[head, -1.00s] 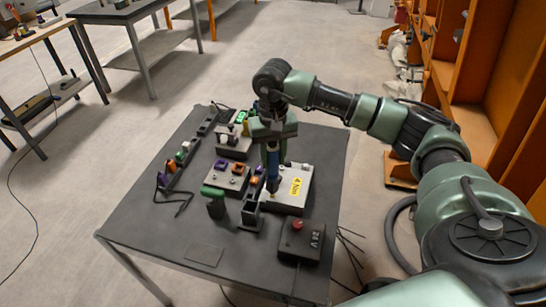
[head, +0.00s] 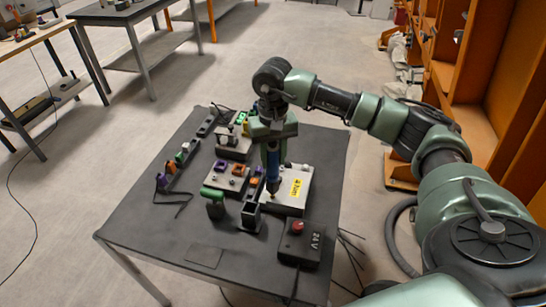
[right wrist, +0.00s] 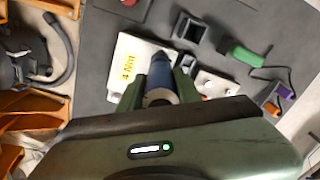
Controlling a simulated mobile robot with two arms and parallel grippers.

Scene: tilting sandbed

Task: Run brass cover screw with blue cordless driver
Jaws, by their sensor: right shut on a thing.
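My right gripper (head: 272,152) is shut on the blue cordless driver (head: 272,168), which points down, roughly upright. In the right wrist view the blue driver (right wrist: 159,78) sits between the green fingers. Its dark tip is over or at the near left part of the white cover plate (head: 296,202) with the yellow "4 Nm" label. The plate also shows in the right wrist view (right wrist: 122,79). A small brass-coloured spot shows by the tip; I cannot tell whether the tip touches the screw. My left gripper is not in view.
A dark box marked "24 V" (head: 300,243) with a red button stands at the table's near right. A black open holder (head: 251,216) and a green-handled tool (head: 214,203) stand left of the plate. A strip of coloured parts (head: 178,168) lies further left. The front left of the table (head: 150,225) is clear.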

